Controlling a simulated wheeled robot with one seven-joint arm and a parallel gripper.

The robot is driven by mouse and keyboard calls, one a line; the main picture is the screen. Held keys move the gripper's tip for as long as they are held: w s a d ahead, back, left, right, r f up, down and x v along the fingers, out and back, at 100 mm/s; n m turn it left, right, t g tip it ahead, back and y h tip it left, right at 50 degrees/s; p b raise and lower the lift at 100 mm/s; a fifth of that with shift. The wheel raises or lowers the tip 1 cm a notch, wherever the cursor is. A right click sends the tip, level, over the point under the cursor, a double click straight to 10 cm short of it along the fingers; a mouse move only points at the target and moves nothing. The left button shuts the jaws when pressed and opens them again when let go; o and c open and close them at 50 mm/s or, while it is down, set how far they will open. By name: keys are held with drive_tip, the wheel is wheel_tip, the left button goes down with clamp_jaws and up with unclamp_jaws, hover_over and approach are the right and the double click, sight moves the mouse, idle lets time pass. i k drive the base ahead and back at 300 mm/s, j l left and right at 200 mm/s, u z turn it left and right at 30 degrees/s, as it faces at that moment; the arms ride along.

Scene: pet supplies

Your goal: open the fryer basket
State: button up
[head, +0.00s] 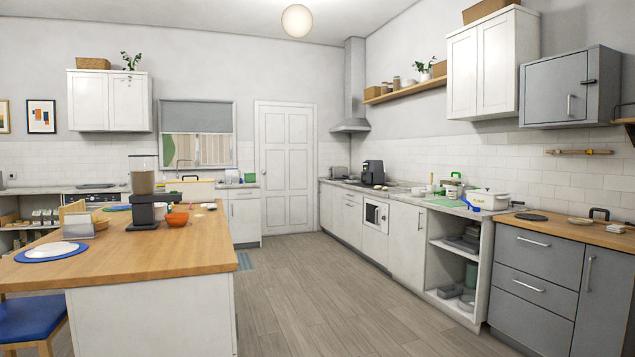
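A black boxy appliance that looks like the air fryer (372,171) stands on the right-hand counter, toward the far end near the range hood. It is small in the head view. I cannot make out its basket or handle well enough to tell whether the basket is open or shut. My gripper is not in view.
A wooden-topped island (105,262) fills the left, with a coffee grinder (143,190) and an orange bowl (177,219) on it. The right counter (407,197) also holds a white pot (488,199). The wood floor (310,290) between island and counter is clear.

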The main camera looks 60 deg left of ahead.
sight(365, 177)
drive_tip(key=u, duration=2)
drive_tip(key=i+u, duration=0.1)
drive_tip(key=i, duration=8.9)
drive_tip(key=i+j+z, duration=0.15)
drive_tip(key=i, duration=0.45)
drive_tip(key=i+j, duration=0.1)
drive_tip(key=i, duration=0.45)
